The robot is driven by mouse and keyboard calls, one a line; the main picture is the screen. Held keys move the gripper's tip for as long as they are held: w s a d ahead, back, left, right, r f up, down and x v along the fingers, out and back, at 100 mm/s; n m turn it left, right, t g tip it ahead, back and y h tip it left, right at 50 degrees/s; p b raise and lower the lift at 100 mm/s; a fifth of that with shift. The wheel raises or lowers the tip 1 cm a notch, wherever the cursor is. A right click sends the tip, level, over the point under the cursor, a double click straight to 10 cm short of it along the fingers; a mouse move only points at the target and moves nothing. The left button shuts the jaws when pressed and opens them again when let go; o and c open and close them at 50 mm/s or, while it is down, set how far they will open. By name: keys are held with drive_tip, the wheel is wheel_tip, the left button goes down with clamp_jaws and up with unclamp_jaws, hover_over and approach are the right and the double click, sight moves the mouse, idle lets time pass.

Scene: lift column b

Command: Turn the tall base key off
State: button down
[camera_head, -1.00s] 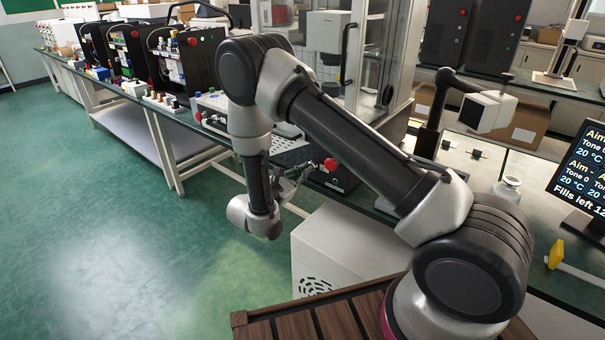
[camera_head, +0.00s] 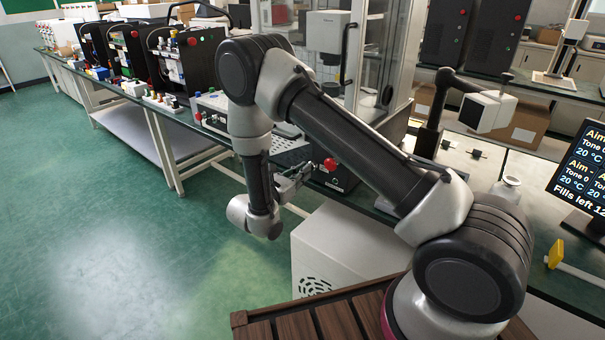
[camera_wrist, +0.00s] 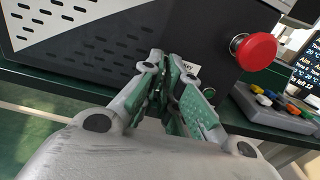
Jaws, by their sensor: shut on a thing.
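My gripper (camera_wrist: 172,95) reaches to the front of a black box (camera_wrist: 120,45) in the wrist view, with its fingers closed together at the box's lower front. The fingers hide what is between them, so I cannot see the key itself. A small white label (camera_wrist: 191,68) with partly covered lettering shows just behind the fingertips. A red mushroom button (camera_wrist: 257,51) sticks out of the box to the right of my gripper. In the head view my gripper (camera_head: 292,183) is beside the box (camera_head: 335,178), and the red button (camera_head: 330,164) shows there too.
A grey unit with coloured buttons (camera_wrist: 275,107) stands right of the box on the bench. The green bench edge (camera_wrist: 50,82) runs below the box. A white cabinet (camera_head: 335,245) stands below the arm. The green floor (camera_head: 120,240) at left is clear.

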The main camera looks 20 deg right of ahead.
drive_tip(key=c, duration=1.6)
unclamp_jaws()
drive_tip(key=shift+c, duration=0.2)
drive_tip(key=shift+a, duration=0.1)
drive_tip(key=v, duration=1.2)
